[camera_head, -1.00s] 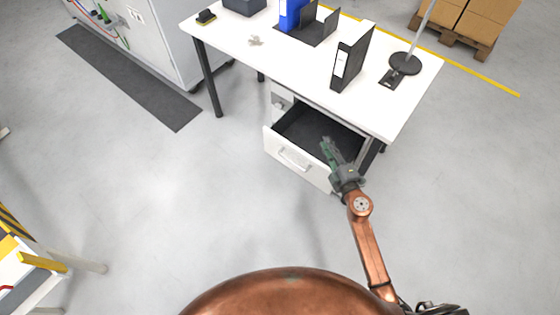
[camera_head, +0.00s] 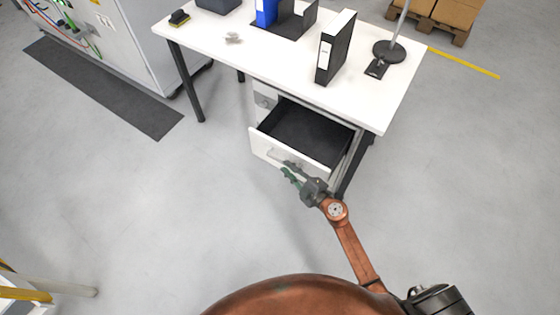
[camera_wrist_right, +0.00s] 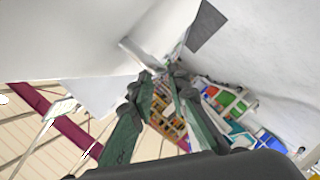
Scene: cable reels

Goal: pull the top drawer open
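The white drawer unit stands under the desk. One drawer (camera_head: 306,133) is pulled well out, its dark inside empty. Its pale handle (camera_head: 279,157) is on the white front, partly covered by my right gripper. My right gripper (camera_head: 287,170) is just outside that front, by the handle, with its fingers pointing left. In the right wrist view, my right gripper (camera_wrist_right: 161,73) has its two green fingers apart, with the pale handle (camera_wrist_right: 138,53) close to their tips. I cannot tell whether they touch it. My left gripper is in neither view.
The white desk (camera_head: 290,65) holds a black binder (camera_head: 336,47), a lamp base (camera_head: 389,51) and a blue folder (camera_head: 266,12). A desk leg (camera_head: 356,165) stands close right of the drawer. The floor in front is clear.

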